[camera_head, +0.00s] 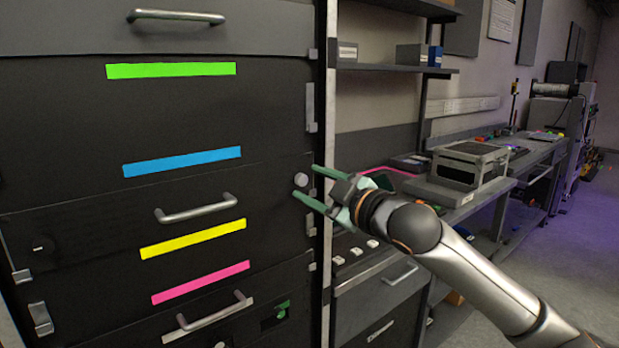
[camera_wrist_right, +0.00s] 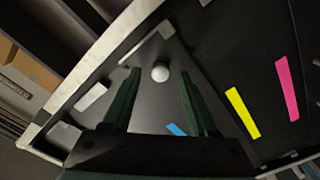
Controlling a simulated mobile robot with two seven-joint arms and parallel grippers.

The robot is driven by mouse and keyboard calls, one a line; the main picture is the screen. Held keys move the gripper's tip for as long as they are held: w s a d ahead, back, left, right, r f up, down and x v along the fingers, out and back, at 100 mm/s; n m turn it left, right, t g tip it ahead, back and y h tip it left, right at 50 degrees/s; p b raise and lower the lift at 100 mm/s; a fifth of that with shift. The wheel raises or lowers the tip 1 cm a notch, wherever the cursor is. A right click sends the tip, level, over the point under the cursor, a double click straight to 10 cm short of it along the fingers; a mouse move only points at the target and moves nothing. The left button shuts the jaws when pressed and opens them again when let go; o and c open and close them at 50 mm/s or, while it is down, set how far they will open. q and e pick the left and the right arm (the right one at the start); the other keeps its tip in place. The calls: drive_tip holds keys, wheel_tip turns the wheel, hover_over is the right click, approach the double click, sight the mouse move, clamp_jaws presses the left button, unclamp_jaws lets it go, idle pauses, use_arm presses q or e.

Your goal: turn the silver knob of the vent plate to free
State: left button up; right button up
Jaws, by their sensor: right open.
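The silver knob (camera_head: 301,179) is a small round knob near the right edge of the dark vent plate (camera_head: 272,177). It also shows in the right wrist view (camera_wrist_right: 160,72), between the two finger lines and beyond the tips. My right gripper (camera_head: 306,182) is open, with its green fingers pointing at the rack front, one above and one below the knob in the head view. In the wrist view the fingers (camera_wrist_right: 157,80) stand on either side of the knob and do not visibly touch it. My left gripper is not in view.
The rack has several coloured strips, including a blue one (camera_head: 182,163) and a yellow one (camera_head: 193,239), and a protruding handle (camera_head: 196,209) left of the knob. The rack's upright (camera_head: 327,130) stands just right of the knob. A bench with a grey box (camera_head: 468,165) lies behind my right arm.

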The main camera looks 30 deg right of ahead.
drive_tip(key=shift+w, duration=0.6)
drive_tip(key=shift+c, duration=0.2)
clamp_jaws()
drive_tip(key=shift+a, duration=0.1)
